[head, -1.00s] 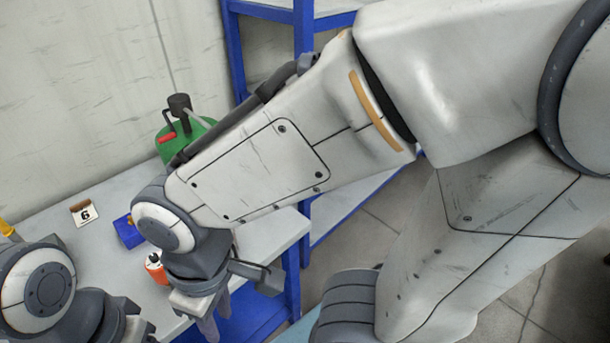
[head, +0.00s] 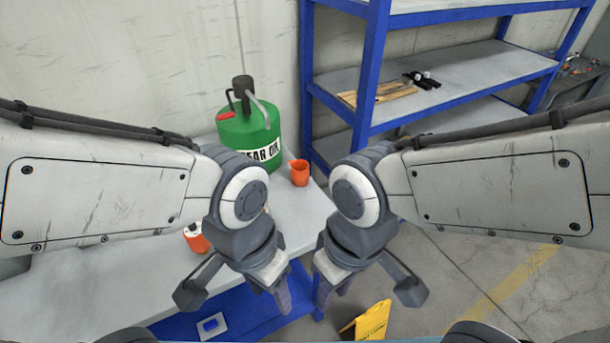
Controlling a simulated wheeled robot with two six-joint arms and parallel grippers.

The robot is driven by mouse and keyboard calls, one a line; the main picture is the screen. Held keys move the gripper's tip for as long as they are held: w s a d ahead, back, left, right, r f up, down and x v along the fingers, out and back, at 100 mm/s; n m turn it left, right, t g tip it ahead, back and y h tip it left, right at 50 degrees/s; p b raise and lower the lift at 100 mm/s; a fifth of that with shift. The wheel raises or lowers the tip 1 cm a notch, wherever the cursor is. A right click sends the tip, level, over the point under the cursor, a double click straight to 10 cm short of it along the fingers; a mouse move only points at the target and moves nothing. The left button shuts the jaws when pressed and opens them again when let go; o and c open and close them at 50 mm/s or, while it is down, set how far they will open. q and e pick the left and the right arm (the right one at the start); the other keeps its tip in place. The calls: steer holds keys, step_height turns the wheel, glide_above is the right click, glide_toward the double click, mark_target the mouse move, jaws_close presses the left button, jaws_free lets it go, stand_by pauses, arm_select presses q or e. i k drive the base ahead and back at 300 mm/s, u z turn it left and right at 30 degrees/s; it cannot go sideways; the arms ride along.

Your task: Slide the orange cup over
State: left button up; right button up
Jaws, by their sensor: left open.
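The orange cup (head: 299,173) stands upright at the right end of the grey table (head: 300,210), just right of the green gear oil can (head: 248,135). A second orange item with a whitish top (head: 196,238) sits further left on the table, partly hidden behind my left arm. My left gripper (head: 284,299) points down in front of the table, nearer to me than the cup, open with nothing seen in it. My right gripper (head: 322,294) hangs beside it, right of the table's corner. Its finger gap is not clear. Neither gripper touches the cup.
A blue shelf unit (head: 378,75) stands behind and right, with wooden pieces (head: 377,93) on its middle shelf. A yellow floor sign (head: 370,322) stands below my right gripper. The blue lower shelf (head: 240,318) lies beneath the table. Floor at right is open.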

mark_target(299, 169)
steer(key=z, duration=0.45)
steer(key=k, duration=0.55)
steer(key=z, duration=1.15)
steer(key=i, duration=1.05)
steer(key=u, duration=0.7)
steer(key=i, duration=0.55)
steer(key=u, duration=0.6)
